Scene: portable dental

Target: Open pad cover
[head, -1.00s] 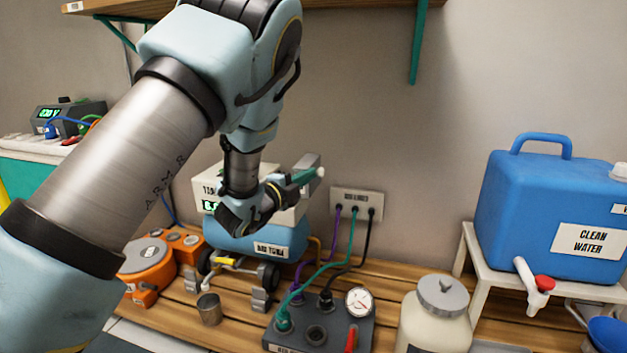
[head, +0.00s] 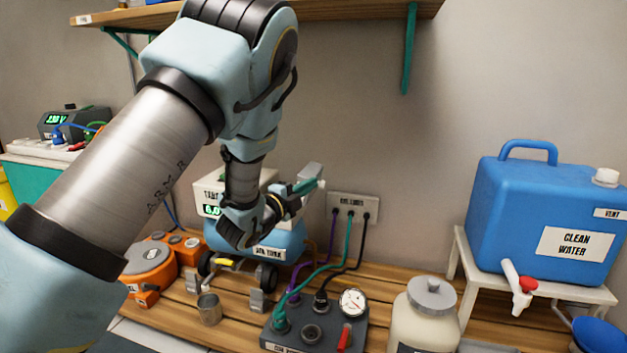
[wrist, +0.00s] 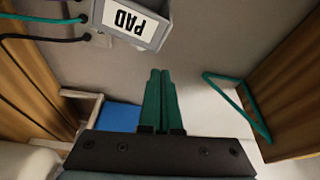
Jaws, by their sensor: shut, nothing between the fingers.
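A grey box labelled PAD (wrist: 138,22) is at the top of the wrist view, its lettering upside down. My gripper (wrist: 160,72) has dark green fingers pressed together, empty, just below the box in that picture; I see no clear contact. Whether the box's cover is shut, and where its edge lies, I cannot tell. In the head view my gripper's green tip (head: 320,184) is in front of the wall, above the wall socket plate. A grey piece there overlaps the gripper, and I cannot tell if it is the box. My arm hides much around it.
Cables run from the socket plate (head: 352,207) to a dark gauge block (head: 316,335). A blue clean water tank (head: 515,248) stands on a white stand at right. A lidded jar (head: 424,325) and metal cup (head: 209,309) are in front. A shelf (head: 350,10) hangs above.

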